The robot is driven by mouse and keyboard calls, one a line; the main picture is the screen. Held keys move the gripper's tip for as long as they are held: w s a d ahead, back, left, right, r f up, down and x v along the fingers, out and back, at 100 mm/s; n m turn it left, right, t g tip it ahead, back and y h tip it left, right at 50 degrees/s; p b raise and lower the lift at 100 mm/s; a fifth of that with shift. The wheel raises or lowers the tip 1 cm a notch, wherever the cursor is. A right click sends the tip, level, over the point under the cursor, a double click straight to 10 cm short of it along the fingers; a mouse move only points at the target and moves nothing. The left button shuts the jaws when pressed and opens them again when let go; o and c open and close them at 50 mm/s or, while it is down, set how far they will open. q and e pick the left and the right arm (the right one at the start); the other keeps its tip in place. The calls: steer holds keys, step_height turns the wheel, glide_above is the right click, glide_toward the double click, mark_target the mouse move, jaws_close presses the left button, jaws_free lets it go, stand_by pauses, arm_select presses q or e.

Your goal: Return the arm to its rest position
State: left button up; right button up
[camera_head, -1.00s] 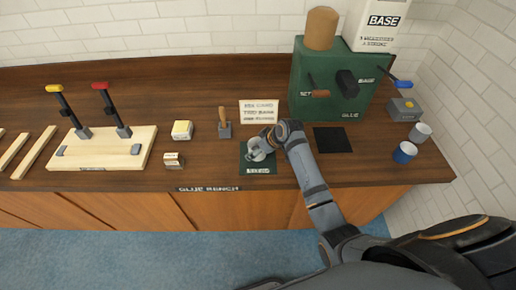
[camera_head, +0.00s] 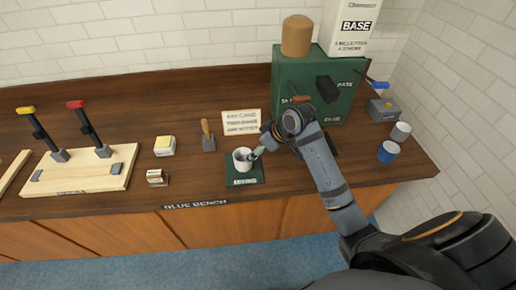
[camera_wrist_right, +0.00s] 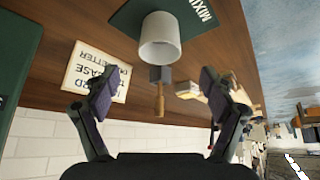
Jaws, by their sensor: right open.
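My right arm reaches in from the lower right in the head view, with its gripper (camera_head: 262,146) over the bench close to a white cup (camera_head: 242,160). The cup stands upright on the green mixing mat (camera_head: 247,182). In the right wrist view the gripper (camera_wrist_right: 158,100) has its two fingers spread wide, with nothing between them. The white cup (camera_wrist_right: 160,42) shows ahead of the fingers, apart from them. My left gripper is not in view.
The green dispenser box (camera_head: 300,85) stands behind the right arm, with two cups (camera_head: 388,151) to its right. A sign card (camera_head: 241,122), a wood-handled scraper (camera_head: 208,137), a yellow-topped block (camera_head: 165,146) and a clamp board (camera_head: 85,172) sit to the left.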

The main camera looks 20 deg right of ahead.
stand_by(0.4)
steer(key=s+d+f+m+g+h, duration=0.1)
steer(key=s+f+m, duration=0.15)
steer(key=s, duration=0.45)
steer(key=s+d+f+m+h, duration=0.1)
steer(key=s+f+h, duration=0.1)
steer(key=s+f, duration=0.35)
steer(key=s+d+f+m+g+h, duration=0.1)
steer(key=s+d+m, duration=0.1)
steer(key=s, duration=0.7)
step_height(320, 180, down, 28)
steer(key=s+d+g, duration=0.1)
steer(key=s+d, duration=0.1)
steer(key=s, duration=0.1)
steer(key=s+d+f+g+b, duration=0.1)
steer(key=s+f, duration=1.5)
steer(key=s, duration=0.1)
steer(key=shift+s+d+f+m, duration=0.15)
steer(key=shift+s+d+m, duration=0.05)
steer(key=shift+s+m, duration=0.2)
